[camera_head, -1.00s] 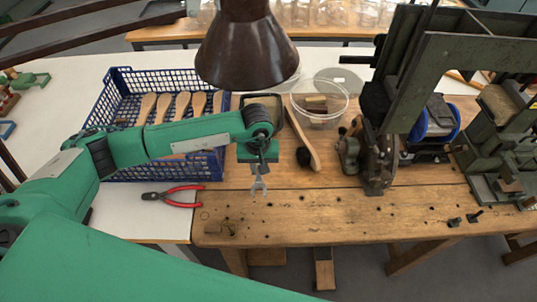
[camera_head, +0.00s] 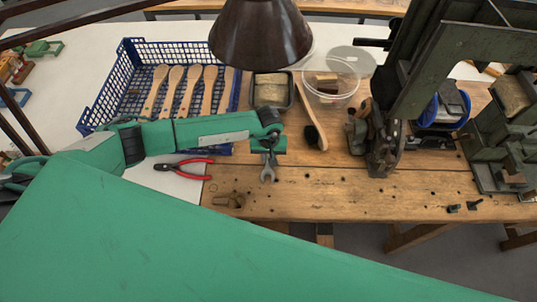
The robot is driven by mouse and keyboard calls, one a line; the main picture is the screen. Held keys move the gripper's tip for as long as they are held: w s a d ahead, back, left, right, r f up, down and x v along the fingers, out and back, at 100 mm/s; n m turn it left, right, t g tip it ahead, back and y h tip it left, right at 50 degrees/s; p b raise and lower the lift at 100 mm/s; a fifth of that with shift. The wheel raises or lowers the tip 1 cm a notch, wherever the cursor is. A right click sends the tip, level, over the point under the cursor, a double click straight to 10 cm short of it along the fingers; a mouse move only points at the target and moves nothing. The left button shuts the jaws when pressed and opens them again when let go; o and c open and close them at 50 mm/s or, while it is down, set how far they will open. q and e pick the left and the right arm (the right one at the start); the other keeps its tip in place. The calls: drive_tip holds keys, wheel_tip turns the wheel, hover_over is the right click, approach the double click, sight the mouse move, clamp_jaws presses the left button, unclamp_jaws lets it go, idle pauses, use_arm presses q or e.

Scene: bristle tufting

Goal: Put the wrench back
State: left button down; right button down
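A small grey open-ended wrench (camera_head: 268,173) hangs jaw-down from my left gripper (camera_head: 267,156) over the left part of the wooden bench (camera_head: 330,190). The gripper's fingers look shut on its upper end, though they are small and partly hidden. I cannot tell whether the wrench's lower end touches the bench top. My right gripper is not in view.
Red-handled pliers (camera_head: 184,168) lie left of the wrench. A blue crate (camera_head: 107,92) of wooden brush handles, a metal tin (camera_head: 272,91), a brush (camera_head: 312,122) and a clear bowl (camera_head: 330,92) stand behind. A brown lamp shade (camera_head: 260,35) hangs above. Machines occupy the right.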

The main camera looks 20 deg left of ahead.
use_arm(q)
drive_tip(key=shift+f, duration=0.15)
drive_tip(key=c, duration=1.3)
unclamp_jaws()
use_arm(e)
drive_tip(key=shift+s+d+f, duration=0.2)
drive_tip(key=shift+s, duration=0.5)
use_arm(q)
drive_tip(key=shift+r, duration=0.45)
wheel_tip(320, 180, up, 6)
drive_tip(key=b, duration=0.2)
drive_tip(key=shift+r+b, duration=0.1)
drive_tip(key=shift+b, duration=0.2)
drive_tip(key=shift+r, duration=0.4)
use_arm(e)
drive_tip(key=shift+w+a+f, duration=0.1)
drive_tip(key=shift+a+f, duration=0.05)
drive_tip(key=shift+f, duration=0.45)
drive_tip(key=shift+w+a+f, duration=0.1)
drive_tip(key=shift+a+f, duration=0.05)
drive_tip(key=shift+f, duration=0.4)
